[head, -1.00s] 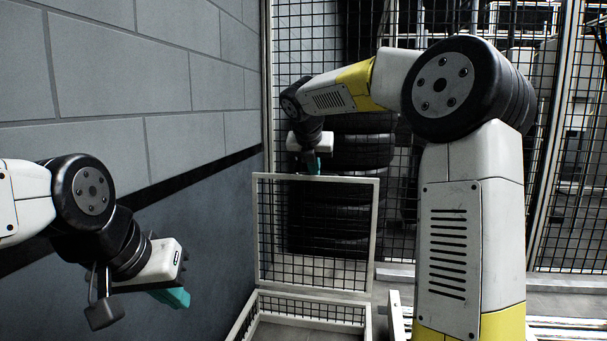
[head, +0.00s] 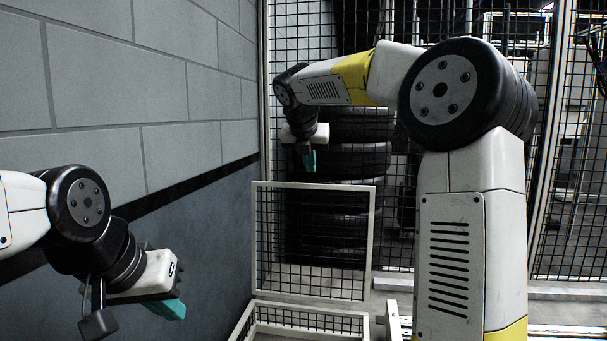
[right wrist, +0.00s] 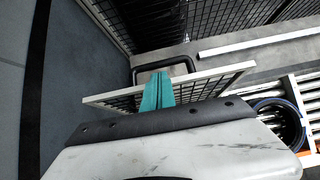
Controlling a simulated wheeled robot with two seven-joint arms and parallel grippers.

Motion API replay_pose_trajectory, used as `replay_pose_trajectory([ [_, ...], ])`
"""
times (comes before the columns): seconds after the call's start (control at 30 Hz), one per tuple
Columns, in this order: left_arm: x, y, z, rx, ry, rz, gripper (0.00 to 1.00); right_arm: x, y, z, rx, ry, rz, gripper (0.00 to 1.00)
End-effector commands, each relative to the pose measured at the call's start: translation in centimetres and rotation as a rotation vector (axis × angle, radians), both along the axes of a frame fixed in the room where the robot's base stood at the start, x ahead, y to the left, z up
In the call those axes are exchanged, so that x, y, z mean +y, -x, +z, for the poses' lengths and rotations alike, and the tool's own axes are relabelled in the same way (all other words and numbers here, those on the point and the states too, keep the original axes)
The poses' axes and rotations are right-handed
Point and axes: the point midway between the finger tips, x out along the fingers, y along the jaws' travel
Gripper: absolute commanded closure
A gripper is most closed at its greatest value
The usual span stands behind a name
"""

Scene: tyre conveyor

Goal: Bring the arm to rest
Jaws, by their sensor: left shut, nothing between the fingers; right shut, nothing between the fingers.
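My right arm reaches up and across the head view, and its gripper (head: 309,160) hangs above the open mesh box, with teal fingers pointing down. In the right wrist view the two teal fingers (right wrist: 158,92) lie together, shut and empty. My left gripper (head: 168,308) is low at the left in the head view, near the wall. Its teal fingers are shut with nothing seen between them.
A white-framed mesh box (head: 312,297) with a raised mesh panel stands below my right gripper. A stack of black tyres (head: 358,160) stands behind it by the mesh fence (head: 305,40). A grey block wall (head: 90,90) runs along the left. A roller conveyor (right wrist: 295,90) shows at the right.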

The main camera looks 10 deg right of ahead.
Motion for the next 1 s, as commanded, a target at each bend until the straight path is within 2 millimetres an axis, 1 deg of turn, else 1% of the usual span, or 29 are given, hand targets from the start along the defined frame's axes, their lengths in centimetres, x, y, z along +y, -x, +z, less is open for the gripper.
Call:
replay_pose_trajectory([
  [0.03,0.0,0.0,0.0,0.0,0.0,0.0,1.0,0.1,0.4,0.5,-0.002,-0.001,0.0,1.0],
  [0.17,0.0,0.0,0.0,0.0,0.0,0.0,1.0,0.3,1.4,1.0,-0.004,-0.021,-0.023,1.0],
  [0.27,0.0,0.0,0.0,0.0,0.0,0.0,1.0,0.3,3.3,0.8,-0.018,-0.097,-0.106,1.0],
  [0.37,0.0,0.0,0.0,0.0,0.0,0.0,1.0,0.0,6.4,0.1,-0.041,-0.242,-0.268,1.0],
  [0.4,0.0,0.0,0.0,0.0,0.0,0.0,1.0,-0.2,7.9,-0.4,-0.051,-0.315,-0.349,1.0],
  [0.47,0.0,0.0,0.0,0.0,0.0,0.0,1.0,-0.5,10.2,-1.2,-0.066,-0.43,-0.481,1.0],
  [0.5,0.0,0.0,0.0,0.0,0.0,0.0,1.0,-0.7,11.8,-1.9,-0.073,-0.508,-0.572,1.0],
  [0.57,0.0,0.0,0.0,0.0,0.0,0.0,1.0,-1.1,14.1,-2.8,-0.087,-0.627,-0.713,1.0],
  [0.6,0.0,0.0,0.0,0.0,0.0,0.0,1.0,-1.4,15.7,-3.6,-0.093,-0.707,-0.809,1.0],
  [0.67,0.0,0.0,0.0,0.0,0.0,0.0,1.0,-1.7,17.9,-4.7,-0.103,-0.83,-0.957,1.0],
  [0.7,0.0,0.0,0.0,0.0,0.0,0.0,1.0,-1.9,19.5,-5.5,-0.108,-0.909,-1.058,1.0],
  [0.77,0.0,0.0,0.0,0.0,0.0,0.0,1.0,-2.2,21.7,-6.7,-0.112,-1.034,-1.214,1.0],
  [0.8,0.0,0.0,0.0,0.0,0.0,0.0,1.0,-2.4,23.2,-7.6,-0.113,-1.114,-1.32,1.0],
  [0.87,0.0,0.0,0.0,0.0,0.0,0.0,1.0,-2.5,25.3,-8.9,-0.11,-1.237,-1.482,1.0],
  [0.9,0.0,0.0,0.0,0.0,0.0,0.0,1.0,-2.6,26.7,-9.9,-0.106,-1.315,-1.591,1.0],
  [1.0,0.0,0.0,0.0,0.0,0.0,0.0,1.0,-2.5,29.8,-12.1,-0.084,-1.49,-1.848,1.0],
])
